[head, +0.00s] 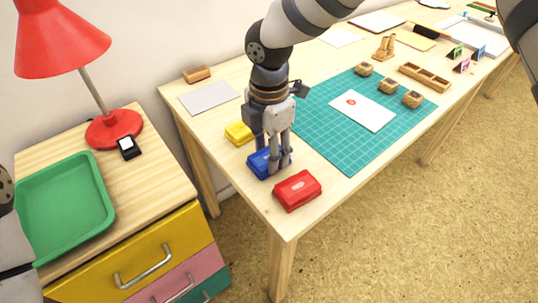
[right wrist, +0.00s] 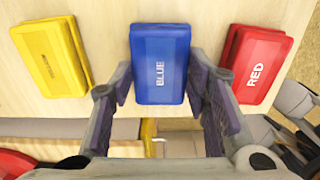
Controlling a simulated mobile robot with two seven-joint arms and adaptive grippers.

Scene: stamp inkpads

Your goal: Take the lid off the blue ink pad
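The blue ink pad (head: 259,170) lies on the wooden table near its front left corner, between the yellow and red pads. Its lid is on, with "BLUE" lettering, in the right wrist view (right wrist: 160,62). My right gripper (head: 272,160) points down over it. In the right wrist view the two fingers (right wrist: 160,80) stand apart, one on each side of the blue pad near its lower end. Small gaps seem to show beside the lid; contact cannot be made out. Only part of my left arm shows at the left edge; its gripper is out of view.
The yellow pad (head: 239,133) and red pad (head: 297,190) sit close on either side. A green cutting mat (head: 345,150) holds a stamped card (head: 362,110) and several wooden stamps. A grey sheet (head: 208,97) lies behind. A drawer cabinet with a green tray (head: 103,215) and red lamp (head: 115,128) stands left.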

